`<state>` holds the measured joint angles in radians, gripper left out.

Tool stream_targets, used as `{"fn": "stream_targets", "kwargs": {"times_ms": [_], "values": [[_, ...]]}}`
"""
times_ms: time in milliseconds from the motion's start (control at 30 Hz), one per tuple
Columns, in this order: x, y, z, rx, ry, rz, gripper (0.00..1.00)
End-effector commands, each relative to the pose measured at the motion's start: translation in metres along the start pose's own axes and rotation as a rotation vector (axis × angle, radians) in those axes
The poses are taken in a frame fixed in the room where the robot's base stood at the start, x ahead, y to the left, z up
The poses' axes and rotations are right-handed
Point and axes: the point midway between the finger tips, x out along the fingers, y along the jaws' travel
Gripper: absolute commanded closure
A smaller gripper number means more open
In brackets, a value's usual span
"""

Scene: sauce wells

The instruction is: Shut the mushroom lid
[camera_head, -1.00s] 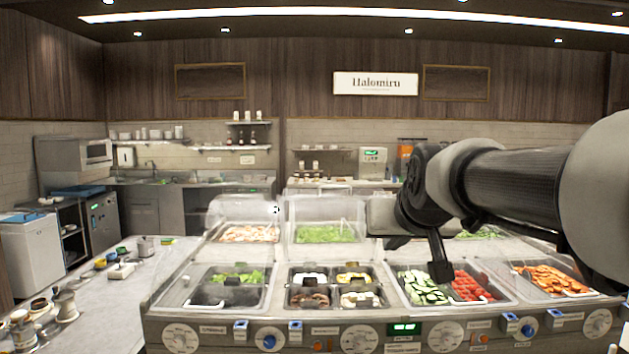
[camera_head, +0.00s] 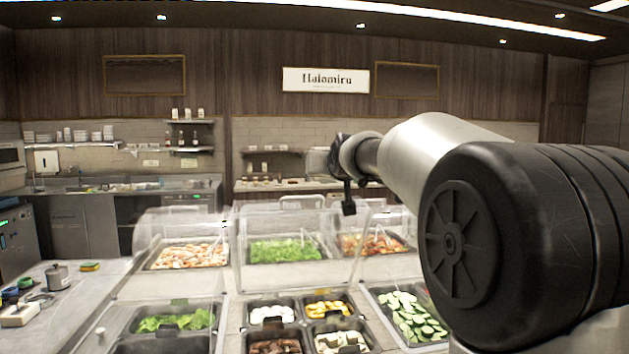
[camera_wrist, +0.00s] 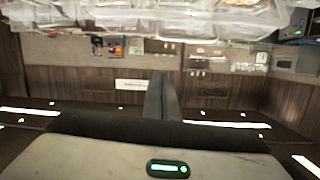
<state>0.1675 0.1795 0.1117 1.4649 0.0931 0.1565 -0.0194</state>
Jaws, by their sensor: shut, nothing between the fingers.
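My gripper (camera_head: 348,207) is shut and empty, pointing down above the back row of wells, near the right-hand clear lid (camera_head: 362,243). In the wrist view its closed fingers (camera_wrist: 162,97) stick up, with nothing between them. Clear lids also stand over the back-left well (camera_head: 181,226) and the back-middle well (camera_head: 280,225). I cannot tell for sure which well holds mushrooms. Pale tan pieces (camera_head: 190,256) lie in the back-left well; brown pieces (camera_head: 275,347) and pale slices (camera_head: 340,342) lie in small front wells. I cannot tell whether gripper and lid touch.
Lettuce (camera_head: 284,251) fills the back-middle well and a reddish mix (camera_head: 372,245) the back-right well. Cucumber slices (camera_head: 410,315) are in front, partly behind my arm. A grey side counter (camera_head: 60,310) with small pots is at left. My arm covers the right side.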

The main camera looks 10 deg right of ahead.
Motion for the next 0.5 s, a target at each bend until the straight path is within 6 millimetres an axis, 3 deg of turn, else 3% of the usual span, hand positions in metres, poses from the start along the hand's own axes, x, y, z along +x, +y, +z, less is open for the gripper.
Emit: {"fn": "stream_targets", "kwargs": {"times_ms": [500], "values": [[0.09, -0.001, 0.0, 0.0, -0.004, -0.001, 1.0]]}}
